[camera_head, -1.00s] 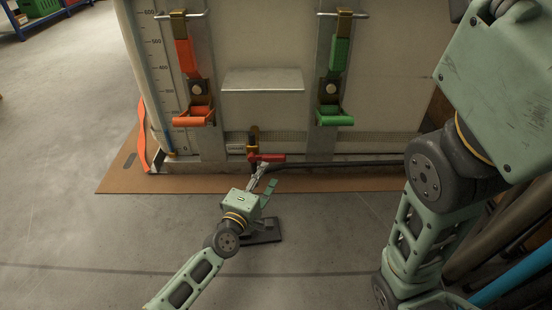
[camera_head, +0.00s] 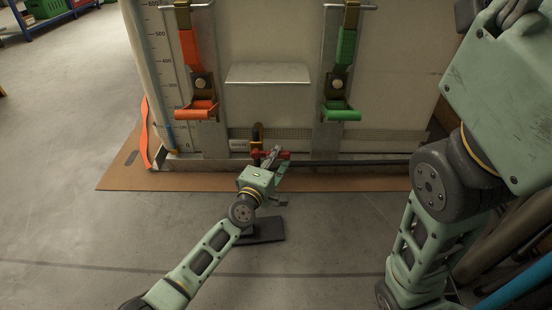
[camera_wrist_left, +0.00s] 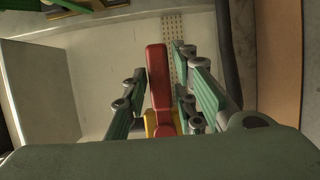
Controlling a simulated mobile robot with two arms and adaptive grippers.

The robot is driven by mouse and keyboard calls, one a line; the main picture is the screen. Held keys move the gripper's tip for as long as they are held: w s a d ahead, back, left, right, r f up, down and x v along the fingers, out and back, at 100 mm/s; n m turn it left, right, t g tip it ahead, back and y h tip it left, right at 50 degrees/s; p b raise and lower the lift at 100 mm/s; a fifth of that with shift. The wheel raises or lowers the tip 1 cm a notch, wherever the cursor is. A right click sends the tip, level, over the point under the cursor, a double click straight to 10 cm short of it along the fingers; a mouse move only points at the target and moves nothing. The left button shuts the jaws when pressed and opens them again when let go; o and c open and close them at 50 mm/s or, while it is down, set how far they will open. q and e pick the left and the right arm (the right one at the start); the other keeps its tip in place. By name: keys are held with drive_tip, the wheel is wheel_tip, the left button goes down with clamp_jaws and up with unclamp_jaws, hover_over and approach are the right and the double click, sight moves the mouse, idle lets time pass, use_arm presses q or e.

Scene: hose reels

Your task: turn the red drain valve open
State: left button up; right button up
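The red drain valve handle (camera_head: 285,154) sits low on the tank front, below a black and yellow fitting (camera_head: 257,136). In the left wrist view the red handle (camera_wrist_left: 157,80) stands lengthwise between my left fingers, with a yellow part (camera_wrist_left: 153,122) at its base. My left gripper (camera_head: 271,154) is at the handle and partly covers it in the head view. In the left wrist view its fingers (camera_wrist_left: 157,95) are open, one on each side of the handle. My right gripper is not in view; only my right arm shows.
An orange lever (camera_head: 196,108) and a green lever (camera_head: 341,112) hang on the tank (camera_head: 268,110) above, with a metal ledge (camera_head: 268,74) between them. A dark hose (camera_head: 360,162) runs right from the valve. A brown mat (camera_head: 125,176) lies under the tank. Floor at left is clear.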

use_arm(q)
clamp_jaws()
drive_tip(key=shift+r, duration=0.15)
idle(0.4)
drive_tip(key=shift+a+r+n+t, duration=0.2)
drive_tip(key=shift+r+n+t, duration=0.3)
drive_tip(key=shift+n, duration=0.7)
drive_tip(key=shift+a+r+n+t, duration=0.15)
drive_tip(key=shift+r+n+t, duration=0.3)
drive_tip(key=shift+n, duration=0.75)
drive_tip(key=shift+a+r+n+t, duration=0.2)
drive_tip(key=shift+r+n+t, duration=0.3)
drive_tip(key=shift+n, duration=0.7)
drive_tip(key=shift+r, duration=0.15)
drive_tip(key=shift+o, duration=2.2)
unclamp_jaws()
